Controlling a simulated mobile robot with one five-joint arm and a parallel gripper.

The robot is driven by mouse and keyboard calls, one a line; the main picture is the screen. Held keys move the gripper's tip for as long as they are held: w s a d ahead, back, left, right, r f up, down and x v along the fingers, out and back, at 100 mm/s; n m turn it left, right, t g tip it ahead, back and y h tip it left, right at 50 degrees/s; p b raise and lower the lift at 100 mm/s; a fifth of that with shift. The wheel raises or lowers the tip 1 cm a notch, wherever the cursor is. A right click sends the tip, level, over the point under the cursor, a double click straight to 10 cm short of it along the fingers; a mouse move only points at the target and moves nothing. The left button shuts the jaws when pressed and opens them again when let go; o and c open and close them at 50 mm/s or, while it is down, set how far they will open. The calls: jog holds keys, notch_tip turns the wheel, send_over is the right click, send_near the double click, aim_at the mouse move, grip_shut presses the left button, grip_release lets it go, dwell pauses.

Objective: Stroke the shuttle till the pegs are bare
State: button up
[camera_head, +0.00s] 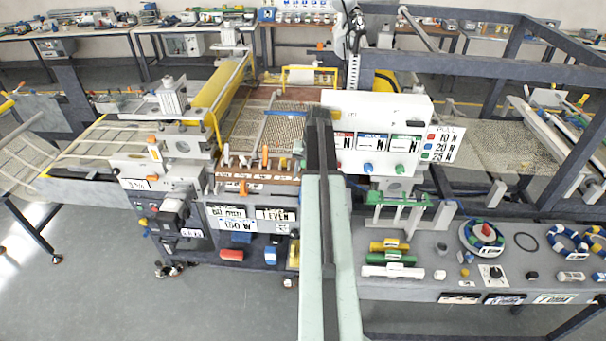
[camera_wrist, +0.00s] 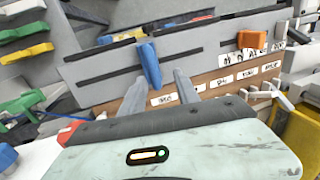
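My gripper (camera_wrist: 160,78) shows in the wrist view with its two grey fingers apart. A blue upright piece (camera_wrist: 149,65), perhaps the shuttle's handle, stands between the fingertips, close to the left finger, with a gap to the right one. In the head view my arm hides the fingertips. A brown labelled rail (camera_head: 256,179) carries several white and orange pegs (camera_head: 265,157), left of my arm. The wrist view shows the brown rail (camera_wrist: 217,83) with upside-down labels, an orange piece (camera_wrist: 252,40) and white pegs (camera_wrist: 256,93). I cannot tell what hangs on the pegs.
A white panel (camera_head: 410,103) with "N" labels stands right of my arm. A mesh bed (camera_head: 255,130) lies behind the rail, beside a yellow roller (camera_head: 221,85). A grey side table (camera_head: 450,285) holds coloured handles and rings. The grey floor at front left is clear.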

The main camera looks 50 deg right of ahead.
jog(key=s+a+r, duration=0.1)
jog(key=s+a, duration=1)
jog(key=shift+s+p, duration=0.2)
jog(key=shift+p, duration=0.25)
